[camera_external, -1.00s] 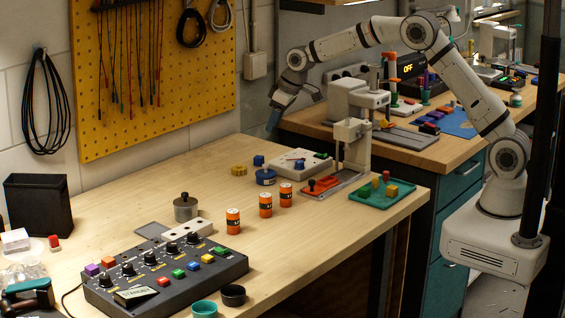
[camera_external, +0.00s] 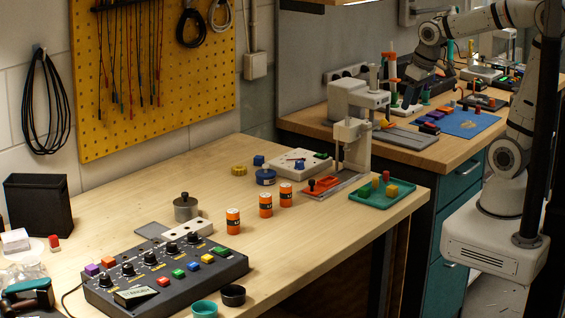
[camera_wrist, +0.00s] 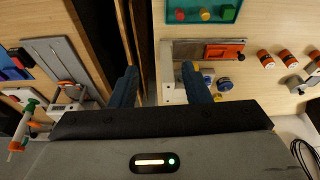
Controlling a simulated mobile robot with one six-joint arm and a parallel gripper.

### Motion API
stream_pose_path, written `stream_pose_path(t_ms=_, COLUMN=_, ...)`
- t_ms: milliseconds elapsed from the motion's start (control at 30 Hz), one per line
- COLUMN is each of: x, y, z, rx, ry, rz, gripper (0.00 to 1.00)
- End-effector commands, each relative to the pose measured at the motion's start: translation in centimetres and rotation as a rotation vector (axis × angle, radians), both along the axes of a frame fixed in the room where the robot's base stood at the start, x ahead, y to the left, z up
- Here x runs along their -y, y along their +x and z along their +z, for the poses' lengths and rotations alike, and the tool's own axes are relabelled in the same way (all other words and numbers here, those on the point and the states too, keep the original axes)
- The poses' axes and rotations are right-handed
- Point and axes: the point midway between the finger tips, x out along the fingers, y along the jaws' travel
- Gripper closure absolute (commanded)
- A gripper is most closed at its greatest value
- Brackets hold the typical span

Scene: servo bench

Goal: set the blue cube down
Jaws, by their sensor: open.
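In the external view my gripper is up over the back bench, well right of the cube and partly hidden among things there. In the wrist view, blue pieces show near the right finger; I cannot tell which is the cube.
A green tray (camera_external: 353,198) and a red-orange plate (camera_external: 312,191) lie near the bench's right edge, by a grey press (camera_external: 352,140). Several orange cylinders (camera_external: 265,206) stand mid-bench. A control box (camera_external: 220,274) is in front. The bench's left middle is clear.

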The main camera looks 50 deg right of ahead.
Motion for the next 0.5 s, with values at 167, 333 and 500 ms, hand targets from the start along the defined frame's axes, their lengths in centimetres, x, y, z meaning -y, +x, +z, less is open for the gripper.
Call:
stream_pose_path(t_ms=167, x=1.1, y=-5.9, z=-1.7, rx=-0.012, ry=-0.004, rz=-0.048, gripper=0.57)
stream_pose_path(t_ms=333, x=1.4, y=-7.9, z=-2.5, rx=-0.018, ry=-0.005, rz=-0.066, gripper=0.57)
stream_pose_path(t_ms=500, x=1.4, y=-8.0, z=-2.6, rx=-0.019, ry=-0.005, rz=-0.067, gripper=0.57)
